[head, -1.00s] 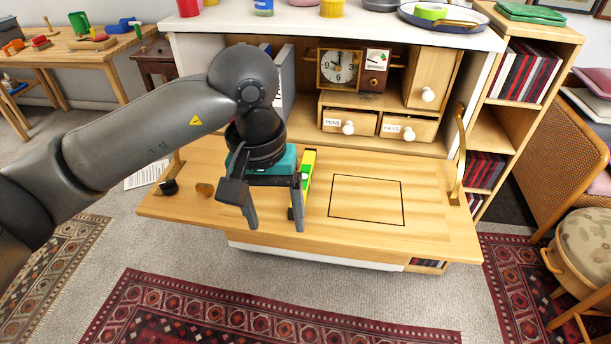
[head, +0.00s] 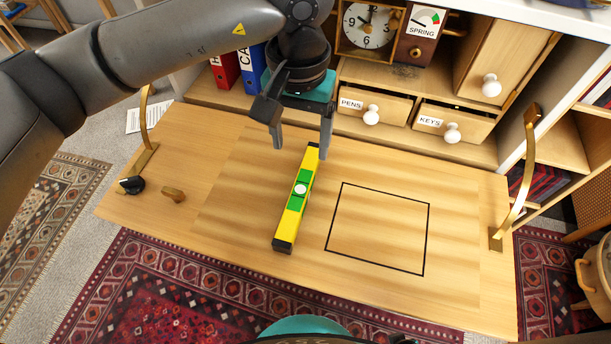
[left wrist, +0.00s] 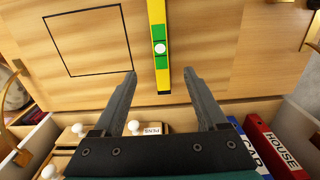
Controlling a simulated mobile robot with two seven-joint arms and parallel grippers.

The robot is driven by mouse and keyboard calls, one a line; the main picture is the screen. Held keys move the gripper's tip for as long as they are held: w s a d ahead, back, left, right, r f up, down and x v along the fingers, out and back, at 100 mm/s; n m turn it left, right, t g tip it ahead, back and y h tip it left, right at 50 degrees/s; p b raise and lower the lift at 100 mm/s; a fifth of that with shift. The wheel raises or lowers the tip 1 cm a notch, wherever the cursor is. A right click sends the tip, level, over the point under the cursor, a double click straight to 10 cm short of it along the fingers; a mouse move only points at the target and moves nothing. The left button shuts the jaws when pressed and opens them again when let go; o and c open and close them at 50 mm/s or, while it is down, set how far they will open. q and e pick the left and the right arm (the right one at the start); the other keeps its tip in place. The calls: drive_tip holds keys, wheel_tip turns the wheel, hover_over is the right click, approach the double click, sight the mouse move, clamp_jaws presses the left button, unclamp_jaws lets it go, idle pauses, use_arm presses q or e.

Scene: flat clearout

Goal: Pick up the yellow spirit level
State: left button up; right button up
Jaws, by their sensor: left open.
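The yellow spirit level (head: 298,199) lies flat on the wooden desk flap (head: 222,190). It has black ends, green sections and a round white vial in the middle. My left gripper (head: 302,146) is open and empty above the level's far end. In the left wrist view the level (left wrist: 159,50) shows beyond my open fingers (left wrist: 163,85), its near end in line with the gap between them. The fingers appear apart from it. My right gripper is not seen.
A black square outline (head: 378,228) is drawn on the flap right of the level. A dark knob (head: 132,185) and a small wooden piece (head: 174,194) lie at left. Drawers (head: 372,105), a clock (head: 368,25) and binders (head: 224,68) stand behind. Brass stays (head: 516,190) flank the flap.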

use_arm(q)
drive_tip(key=b, duration=0.1)
hover_over(300, 189)
wheel_tip(300, 189, down, 8)
drive_tip(key=shift+s+d+f, duration=0.1)
drive_tip(key=shift+f, duration=0.5)
wheel_tip(300, 189, down, 4)
drive_tip(key=shift+f+b, duration=0.15)
drive_tip(key=shift+b, duration=0.65)
drive_tip(key=shift+f, duration=0.4)
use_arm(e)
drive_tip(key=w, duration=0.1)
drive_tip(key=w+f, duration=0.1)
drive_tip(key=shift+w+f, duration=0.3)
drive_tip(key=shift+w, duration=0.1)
use_arm(q)
clamp_jaws()
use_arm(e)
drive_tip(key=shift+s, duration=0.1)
use_arm(q)
drive_tip(key=shift+r, duration=0.1)
